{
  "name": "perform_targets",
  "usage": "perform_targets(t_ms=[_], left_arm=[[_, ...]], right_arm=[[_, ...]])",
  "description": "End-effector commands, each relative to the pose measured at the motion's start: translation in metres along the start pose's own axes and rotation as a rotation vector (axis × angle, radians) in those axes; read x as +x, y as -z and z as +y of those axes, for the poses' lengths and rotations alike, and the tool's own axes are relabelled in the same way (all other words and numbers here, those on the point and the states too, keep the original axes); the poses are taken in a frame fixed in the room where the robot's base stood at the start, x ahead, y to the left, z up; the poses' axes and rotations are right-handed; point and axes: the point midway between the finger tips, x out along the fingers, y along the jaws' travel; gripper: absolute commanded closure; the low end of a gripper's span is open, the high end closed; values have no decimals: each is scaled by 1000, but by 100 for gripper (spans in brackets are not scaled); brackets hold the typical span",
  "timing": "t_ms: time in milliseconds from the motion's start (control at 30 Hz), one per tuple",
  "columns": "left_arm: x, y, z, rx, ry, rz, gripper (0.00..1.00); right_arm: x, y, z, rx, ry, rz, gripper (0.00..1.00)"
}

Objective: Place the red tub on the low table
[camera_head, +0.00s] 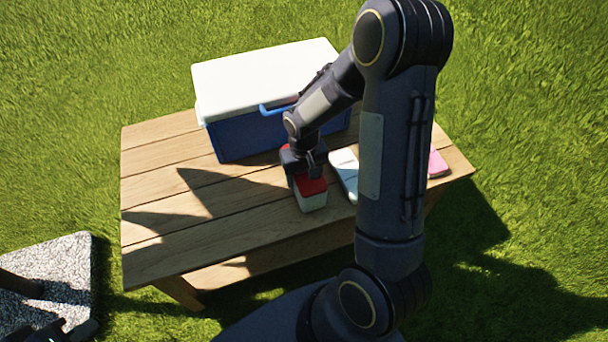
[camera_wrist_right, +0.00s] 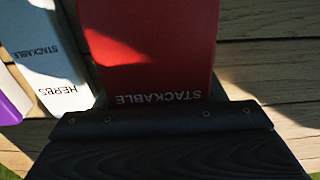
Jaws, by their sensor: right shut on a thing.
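The red tub (camera_head: 313,201) has a red lid and a pale body. It is at the front middle of the wooden low table (camera_head: 160,240). My right gripper (camera_head: 304,172) is over it from above, shut on it. I cannot tell whether its base touches the boards. In the right wrist view the red lid (camera_wrist_right: 150,45), lettered "STACKABLE", lies directly before the dark gripper body (camera_wrist_right: 165,125); the fingertips are hidden. My left gripper (camera_head: 62,328) shows only as dark parts at the bottom left corner, away from the table; its jaws are unclear.
A blue cooler (camera_head: 235,138) with a white lid stands at the table's back. A white-lidded herbs tub (camera_head: 344,170) sits just right of the red tub, and a pink-lidded tub (camera_head: 437,164) is farther right. The table's left side is clear. A stone-topped block (camera_head: 60,265) stands left.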

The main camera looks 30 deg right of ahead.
Motion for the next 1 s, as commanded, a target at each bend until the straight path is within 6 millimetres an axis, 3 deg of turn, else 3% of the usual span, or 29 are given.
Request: perform_targets(t_ms=[133, 167, 300, 667, 767, 1000], left_arm=[[3, -1, -1, 0, 0, 0, 100], [2, -1, -1, 0, 0, 0, 100], [2, -1, -1, 0, 0, 0, 100], [-2, 1, 1, 0, 0, 0, 100], [-6, 3, 3, 0, 0, 0, 100], [-22, 11, 10, 0, 0, 0, 100]], right_arm=[[4, 0, 0, 0, 0, 1, 79], [3, 0, 0, 0, 0, 0, 34], [3, 0, 0, 0, 0, 0, 16], [-4, 0, 0, 0, 0, 0, 15], [-17, 1, 0, 1, 1, 3, 15], [-70, 1, 0, 0, 1, 4, 15]])
